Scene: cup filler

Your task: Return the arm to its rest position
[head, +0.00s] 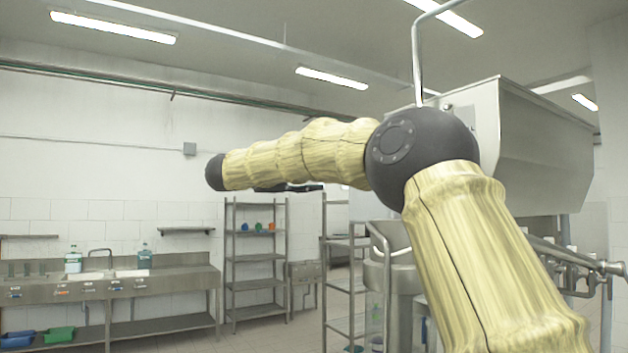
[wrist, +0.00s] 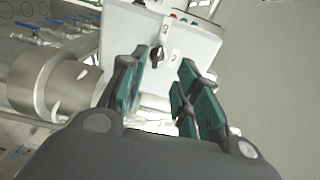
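My arm, with pale yellow links and dark joints, rises from the lower right of the head view. It bends at a dark elbow and reaches left in the air, ending at a dark joint. My gripper is not clearly visible there. In the wrist view my gripper (wrist: 163,72) has its two green-padded fingers spread apart. No held object can be made out between them. A pale control box (wrist: 185,42) with a dark switch lies beyond the fingertips, at a distance I cannot tell.
A large steel hopper machine (head: 535,150) stands behind my elbow on the right. A steel cylinder (wrist: 62,85) lies left of the gripper. A shelf rack (head: 257,262) and a sink counter (head: 180,280) stand along the back wall. Open floor shows before the rack.

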